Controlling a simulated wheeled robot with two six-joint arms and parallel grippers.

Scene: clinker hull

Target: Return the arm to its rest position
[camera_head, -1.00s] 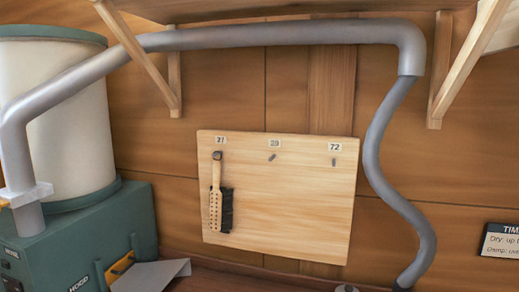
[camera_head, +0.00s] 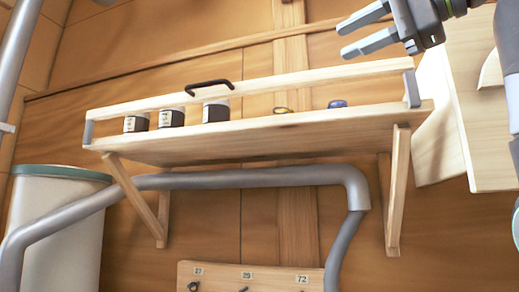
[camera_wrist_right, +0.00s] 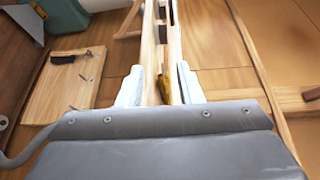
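My right gripper (camera_head: 343,40) is at the upper right in the head view, above the right part of a wooden wall shelf (camera_head: 270,135). Its two fingers point left and stand apart, with nothing between them. In the right wrist view the two pale fingers (camera_wrist_right: 160,90) are also spread. The shelf's wood and a yellow item (camera_wrist_right: 165,88) show beyond the gap. My left gripper is not in view.
A grey pipe (camera_head: 270,177) runs below. A pegboard (camera_wrist_right: 68,85) with a brush (camera_wrist_right: 63,60) hangs lower.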

